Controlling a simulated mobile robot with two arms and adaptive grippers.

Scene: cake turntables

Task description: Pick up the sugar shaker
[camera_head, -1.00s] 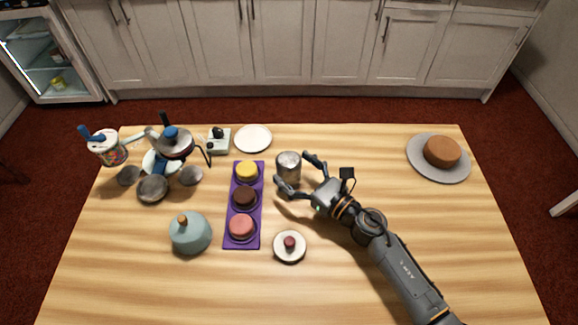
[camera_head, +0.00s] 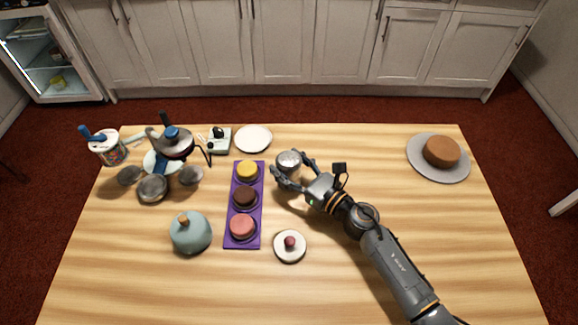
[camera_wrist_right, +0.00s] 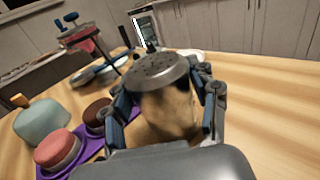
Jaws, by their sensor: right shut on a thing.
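My right gripper (camera_head: 291,169) comes from the lower right and is shut on the shaker, with a finger on each side; the fingers also show in the right wrist view (camera_wrist_right: 165,110). Whether the shaker's base touches the table cannot be told.
The purple tray (camera_head: 228,238) holds yellow, brown and pink cakes left of the shaker. A white plate (camera_head: 253,139) lies behind. A teal domed jar (camera_head: 190,233) and a small white dish (camera_head: 290,255) are in front. A brown cake (camera_head: 442,151) sits on a grey stand at right.

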